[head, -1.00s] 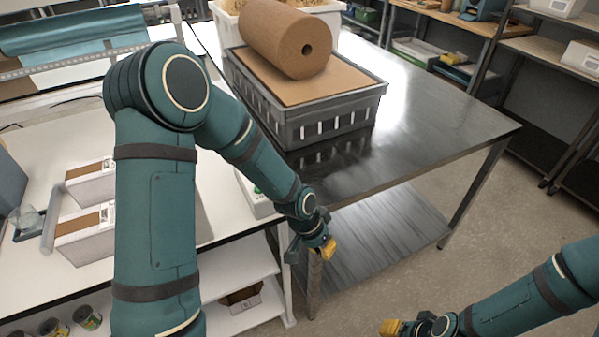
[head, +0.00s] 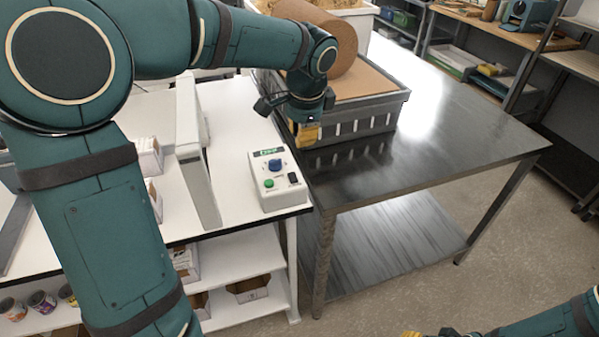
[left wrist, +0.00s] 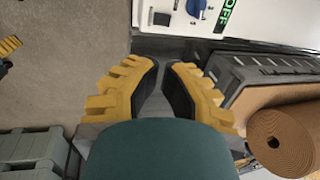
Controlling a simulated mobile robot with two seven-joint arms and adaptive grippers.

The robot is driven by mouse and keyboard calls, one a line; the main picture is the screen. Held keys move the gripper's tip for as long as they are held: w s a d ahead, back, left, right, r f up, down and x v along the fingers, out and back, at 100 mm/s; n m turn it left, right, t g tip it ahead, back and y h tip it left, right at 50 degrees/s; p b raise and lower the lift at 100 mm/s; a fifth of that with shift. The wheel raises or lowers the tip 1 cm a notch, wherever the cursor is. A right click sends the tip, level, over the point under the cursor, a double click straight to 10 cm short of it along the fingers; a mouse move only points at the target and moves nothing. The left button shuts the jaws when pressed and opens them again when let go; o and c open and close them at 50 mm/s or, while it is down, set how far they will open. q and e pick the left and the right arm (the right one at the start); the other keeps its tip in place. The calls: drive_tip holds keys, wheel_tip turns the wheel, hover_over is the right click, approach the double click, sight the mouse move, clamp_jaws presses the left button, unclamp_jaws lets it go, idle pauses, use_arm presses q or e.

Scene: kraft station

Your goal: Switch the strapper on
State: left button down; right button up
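A white control box (head: 278,185) sits at the right end of the white table, with a blue knob (head: 275,166), a green button (head: 269,184), a black switch (head: 293,178) and a green display (head: 269,152). In the left wrist view the display (left wrist: 226,14) reads OFF, and the box is partly cut off at the top. My left gripper (head: 306,134) is beyond and right of the box, apart from it, pointing down. Its fingers (left wrist: 165,66) have a narrow gap with nothing between them. My right gripper (head: 411,335) is mostly cut off at the bottom edge.
A grey crate (head: 368,118) with a brown paper roll (head: 330,35) stands on the metal table (head: 450,140) close behind my left gripper. A light grey upright frame (head: 196,165) stands left of the control box. The metal table's front is clear.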

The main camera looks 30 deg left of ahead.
sight(297, 179)
use_arm(q)
drive_tip(key=shift+f, duration=0.1)
drive_tip(key=b+x, duration=0.2)
drive_tip(key=x, duration=1.2)
